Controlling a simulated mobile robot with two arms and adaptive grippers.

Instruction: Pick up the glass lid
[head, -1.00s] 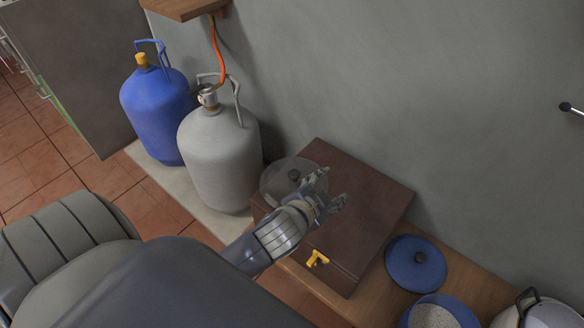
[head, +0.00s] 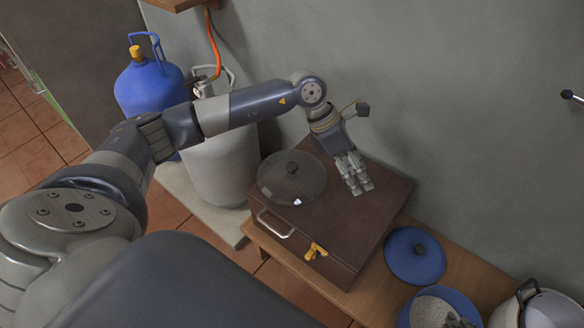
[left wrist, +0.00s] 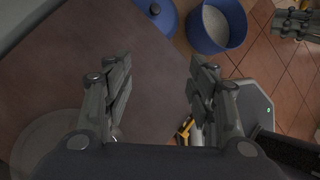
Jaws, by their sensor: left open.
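The glass lid (head: 278,187), round and clear with a dark knob, lies on the left part of the brown box's top, near the grey gas bottle. It also shows at the lower left of the left wrist view (left wrist: 42,143), partly hidden by my gripper. My left gripper (head: 360,189) is open and empty, pointing down over the box to the right of the lid, apart from it. Its two fingers stand wide apart in the left wrist view (left wrist: 160,75). My right gripper (left wrist: 293,22) shows partly at that view's top right corner; its jaws are unclear.
The brown box (head: 335,235) with a metal handle and yellow latch stands on a wooden bench (head: 400,275). A blue lid (head: 414,262), a blue pot (head: 408,312) and a metal pot (head: 550,312) are at right. Grey (head: 222,165) and blue (head: 145,90) gas bottles stand left; the wall is behind.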

